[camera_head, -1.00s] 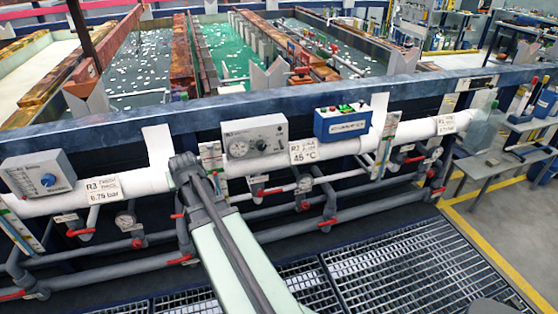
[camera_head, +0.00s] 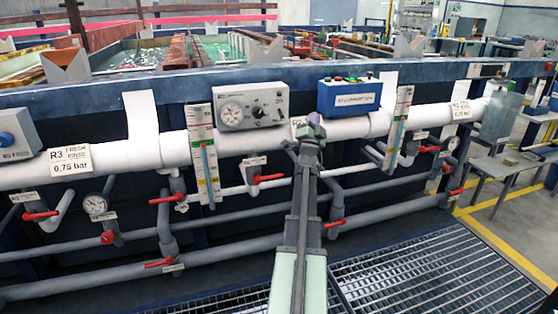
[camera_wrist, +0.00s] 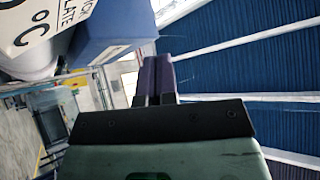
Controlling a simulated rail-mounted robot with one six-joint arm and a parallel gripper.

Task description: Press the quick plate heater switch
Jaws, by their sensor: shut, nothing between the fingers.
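A blue box (camera_head: 349,96) with small green and red buttons on top sits on the white pipe; its front lettering is too small to read. It also shows in the wrist view (camera_wrist: 112,30), beside a white label (camera_wrist: 40,22) reading partly "LATE" and "°C". A grey control box (camera_head: 250,106) with a gauge and a black knob sits to its left. I cannot tell from the lettering which box holds the heater switch. My gripper (camera_head: 315,120) is shut and empty, in front of the pipe below the blue box's left end. Its closed fingers show in the wrist view (camera_wrist: 157,78).
The white pipe (camera_head: 110,155) runs across, with vertical thermometer strips (camera_head: 204,155) (camera_head: 398,128) beside the boxes. Grey pipes with red valve handles (camera_head: 160,263) lie below. Tanks stand behind the blue rail (camera_head: 230,77). Open floor (camera_head: 500,215) is at right.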

